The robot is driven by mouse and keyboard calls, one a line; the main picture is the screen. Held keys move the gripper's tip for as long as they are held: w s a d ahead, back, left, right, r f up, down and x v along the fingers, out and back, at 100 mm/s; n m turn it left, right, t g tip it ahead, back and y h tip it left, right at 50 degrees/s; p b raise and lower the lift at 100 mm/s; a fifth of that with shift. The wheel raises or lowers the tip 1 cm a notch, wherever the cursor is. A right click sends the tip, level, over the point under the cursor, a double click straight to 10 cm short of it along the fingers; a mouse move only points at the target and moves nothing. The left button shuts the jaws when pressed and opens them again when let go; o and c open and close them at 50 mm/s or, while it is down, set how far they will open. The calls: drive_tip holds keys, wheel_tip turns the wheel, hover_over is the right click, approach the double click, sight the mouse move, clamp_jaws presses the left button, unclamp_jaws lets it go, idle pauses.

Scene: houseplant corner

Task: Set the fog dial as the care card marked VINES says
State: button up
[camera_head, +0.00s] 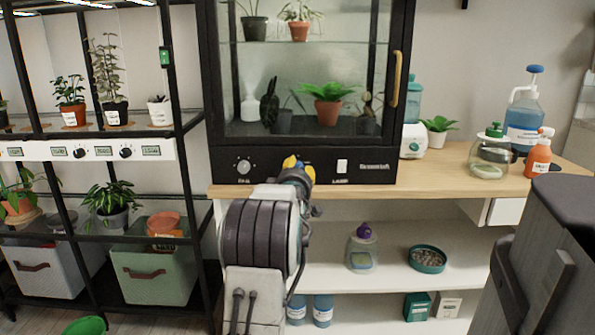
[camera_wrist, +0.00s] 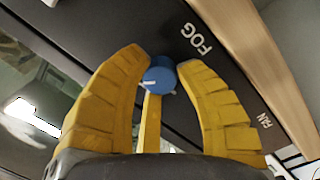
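The blue fog dial (camera_wrist: 160,78) with a white mark shows in the wrist view on the dark panel, beside the word FOG. My gripper (camera_wrist: 166,66) has its yellow fingers on either side of the dial, very close to it. I cannot tell whether they press on it. Small labels and pots show around the scene, but I cannot read a care card marked VINES.
Left of my gripper is a pale knob (camera_head: 244,166) on the panel, and to the right a white switch (camera_head: 342,166). The wooden counter (camera_head: 400,182) runs below the cabinet. A blue-capped jug (camera_head: 523,115) and an orange bottle (camera_head: 538,155) stand at right.

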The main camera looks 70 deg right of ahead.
clamp_jaws()
drive_tip(key=shift+m, duration=0.4)
drive_tip(key=m+b, duration=0.3)
drive_tip(key=shift+f, duration=0.25)
drive_tip(key=shift+r+m+y+b, duration=0.1)
drive_tip(key=shift+m+y+b, duration=0.2)
drive_tip(key=shift+m+b, duration=0.55)
drive_tip(key=shift+m, duration=0.35)
drive_tip(key=o, duration=0.6)
unclamp_jaws()
drive_tip(key=shift+w+r, duration=0.1)
